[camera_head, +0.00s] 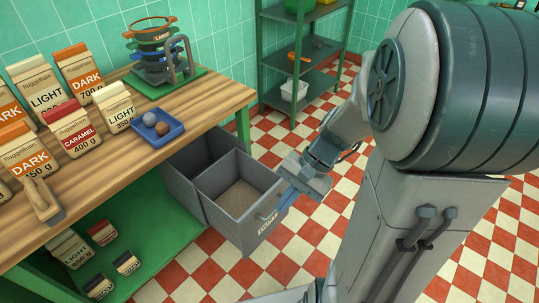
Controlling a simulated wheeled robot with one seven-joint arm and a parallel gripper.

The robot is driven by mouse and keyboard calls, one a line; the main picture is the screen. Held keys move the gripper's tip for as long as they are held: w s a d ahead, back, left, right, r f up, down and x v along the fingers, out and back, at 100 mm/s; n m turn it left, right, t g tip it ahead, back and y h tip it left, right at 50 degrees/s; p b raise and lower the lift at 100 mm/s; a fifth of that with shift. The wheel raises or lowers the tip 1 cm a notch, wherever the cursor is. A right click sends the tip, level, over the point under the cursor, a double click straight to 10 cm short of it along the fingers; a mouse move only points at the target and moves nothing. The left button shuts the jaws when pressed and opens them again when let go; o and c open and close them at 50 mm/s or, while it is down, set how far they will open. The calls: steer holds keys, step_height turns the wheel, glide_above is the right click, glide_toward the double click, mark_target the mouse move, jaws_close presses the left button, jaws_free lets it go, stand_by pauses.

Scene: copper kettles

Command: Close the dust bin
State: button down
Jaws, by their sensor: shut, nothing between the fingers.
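The dust bin (236,220) is a grey drawer-like box below the right part of the wooden table. It is pulled out of its grey housing (180,180), and its open top shows a brownish layer inside. A handle and a label are on its front face. My gripper (284,200) is shut and empty at the right front edge of the bin, close to the handle. I cannot tell whether it touches the bin.
The wooden table (210,105) holds several bags, a blue tray (172,134) with balls, a scoop (42,202) and a sieve stack (155,45). A green shelf rack (316,77) stands at the back. Checkered floor right of the bin is free.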

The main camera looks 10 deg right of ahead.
steer(key=w+d+f+m+t+y+b, duration=0.1)
steer(key=w+f+m+y+b, duration=0.15)
steer(key=f, duration=0.25)
steer(key=w+d+f+m+t+y+b, duration=0.1)
steer(key=w+f+m+y+b, duration=0.15)
steer(key=f, duration=0.35)
steer(key=m+t+b, duration=1.2)
steer(key=m+t, duration=0.2)
steer(key=m, duration=0.2)
glide_toward(278, 187)
steer(key=shift+h, duration=0.4)
steer(key=b+x, duration=0.1)
steer(key=x, duration=0.2)
steer(key=b+x, duration=0.2)
steer(key=x, duration=0.2)
steer(key=shift+s+r, duration=0.1)
steer(key=shift+r, duration=0.1)
